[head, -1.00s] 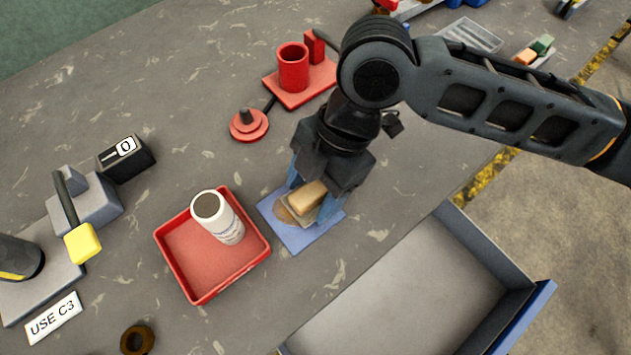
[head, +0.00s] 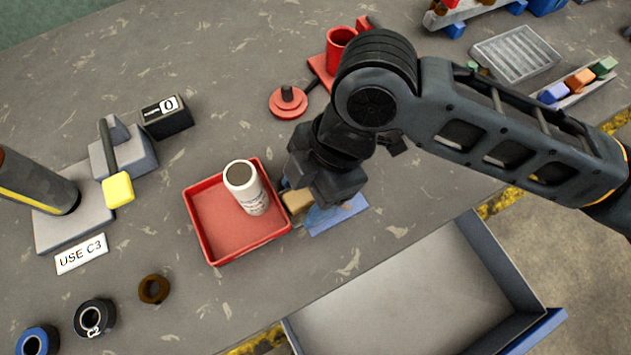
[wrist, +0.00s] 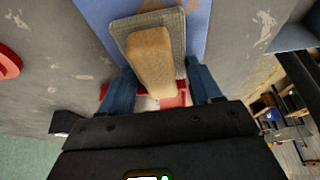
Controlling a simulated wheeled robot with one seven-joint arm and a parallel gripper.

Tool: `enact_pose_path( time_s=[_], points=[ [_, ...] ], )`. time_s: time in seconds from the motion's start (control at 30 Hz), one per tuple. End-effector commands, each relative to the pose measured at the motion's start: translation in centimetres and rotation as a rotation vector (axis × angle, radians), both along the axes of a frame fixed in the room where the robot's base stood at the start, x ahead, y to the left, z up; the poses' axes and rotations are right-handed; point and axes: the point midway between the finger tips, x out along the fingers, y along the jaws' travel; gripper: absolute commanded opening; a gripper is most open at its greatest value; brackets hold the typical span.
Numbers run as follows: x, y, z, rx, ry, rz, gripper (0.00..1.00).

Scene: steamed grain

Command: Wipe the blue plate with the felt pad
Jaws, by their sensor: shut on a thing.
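The blue plate (head: 342,217) lies flat on the grey bench, partly hidden by my gripper. It also shows in the wrist view (wrist: 100,14), with part of a brown smear (wrist: 160,4) at the top edge. The felt pad (head: 296,201) has a tan block handle on a grey felt base. In the wrist view the pad (wrist: 150,60) sits between my blue fingers, its base over the plate's edge. My gripper (wrist: 163,82) is shut on the pad's handle. In the head view the pad is at the plate's left side, beside the red tray. Pad-to-plate contact is hard to tell.
The red tray (head: 205,230) with a white bottle (head: 246,188) stands immediately left of the pad. A large grey bin (head: 410,300) is at the front right. A red stand with a cup (head: 340,45) and a red disc (head: 288,102) are behind my gripper.

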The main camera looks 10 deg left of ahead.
Motion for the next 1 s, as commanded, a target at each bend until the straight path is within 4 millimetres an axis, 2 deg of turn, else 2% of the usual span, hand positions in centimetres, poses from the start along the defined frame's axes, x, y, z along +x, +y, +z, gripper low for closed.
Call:
enact_pose_path(
  time_s=[0.03,0.1,0.33,0.8,1.0],
  points=[
    [-0.8,0.9,0.0,0.014,0.009,0.009,0.3],
    [-1.1,1.2,0.0,0.016,0.011,0.011,0.19],
    [-1.3,1.2,0.2,0.021,0.015,0.014,0.19],
    [1.0,-1.9,0.1,0.013,0.009,0.009,0.19],
    [1.4,-2.4,0.1,0.011,0.007,0.007,0.19]
  ],
)
